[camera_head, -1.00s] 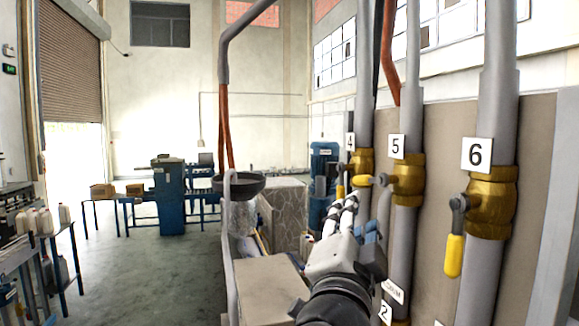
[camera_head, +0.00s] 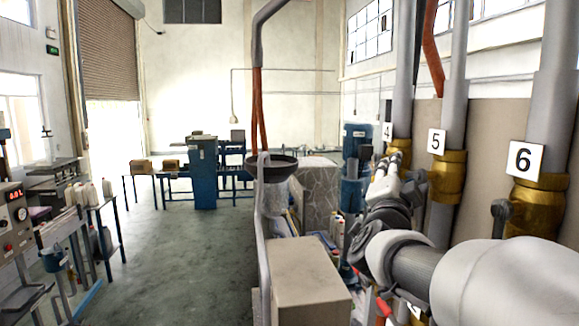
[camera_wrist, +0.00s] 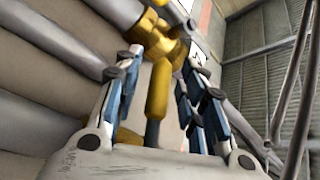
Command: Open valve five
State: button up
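Valve five is a brass body (camera_head: 448,178) on a grey vertical pipe, below a white label "5" (camera_head: 437,142). Its handle is hidden behind my gripper and arm in the head view. My gripper (camera_head: 394,163) is just left of this valve, at about its height. In the wrist view, a yellow handle (camera_wrist: 158,92) hanging from a brass valve (camera_wrist: 163,45) lies between the spread fingers of my gripper (camera_wrist: 160,85). The fingers look apart from the handle on both sides. The number beside that valve cannot be read there.
Valve four (camera_head: 399,148) is behind my gripper, and valve six (camera_head: 537,205) is at the right, partly covered by my arm. A black funnel (camera_head: 271,167) and a beige box (camera_head: 298,280) stand left of my arm. The floor (camera_head: 180,255) at left is open.

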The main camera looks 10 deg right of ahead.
jog(key=shift+c, duration=0.4)
grip_shut()
dwell(0.4)
